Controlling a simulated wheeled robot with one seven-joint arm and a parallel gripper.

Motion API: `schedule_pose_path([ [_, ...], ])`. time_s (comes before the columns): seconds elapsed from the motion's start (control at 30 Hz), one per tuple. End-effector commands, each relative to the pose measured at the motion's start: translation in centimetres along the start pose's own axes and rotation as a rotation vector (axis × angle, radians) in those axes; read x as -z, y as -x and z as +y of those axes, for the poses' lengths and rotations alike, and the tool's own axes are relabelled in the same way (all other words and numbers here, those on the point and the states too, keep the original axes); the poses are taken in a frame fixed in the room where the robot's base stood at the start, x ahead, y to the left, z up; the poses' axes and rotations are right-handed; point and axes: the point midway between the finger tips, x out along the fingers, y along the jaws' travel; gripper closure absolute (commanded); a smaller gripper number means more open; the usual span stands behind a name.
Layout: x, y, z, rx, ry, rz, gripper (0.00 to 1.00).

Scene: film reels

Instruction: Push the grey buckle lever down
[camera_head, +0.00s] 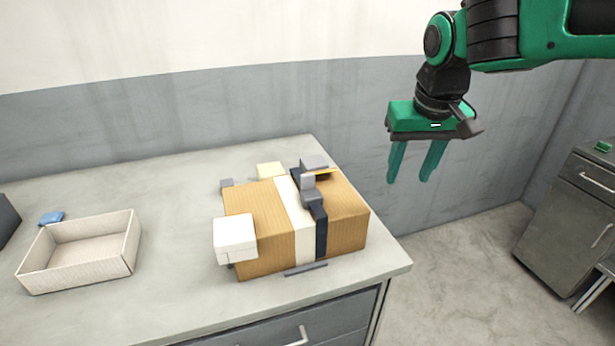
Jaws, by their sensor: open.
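A brown cardboard box (270,236) sits near the right end of the grey table, with a white band and a dark strap (320,236) across it. A grey buckle lever (308,190) stands up on the strap on top of the box. A dark buckle part with a grey block (313,163) is just behind it. My gripper (408,180) hangs in the air to the right of the box and higher, fingers pointing down. It is open and empty, apart from the lever.
A white block (235,238) is at the box's front left corner. A shallow open tray (125,262) and a small blue object (50,218) are at the left. A drawer cabinet (575,215) stands at the far right. The table (175,225) is clear between tray and box.

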Motion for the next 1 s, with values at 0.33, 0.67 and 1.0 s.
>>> schedule_pose_path([
  [0.33,3.5,3.8,-16.1,0.102,0.233,0.114,0.56],
  [0.67,3.6,2.5,-18.6,0.116,0.262,0.126,0.56],
  [1.0,4.2,-3.4,-19.3,0.116,0.262,0.125,0.56],
])
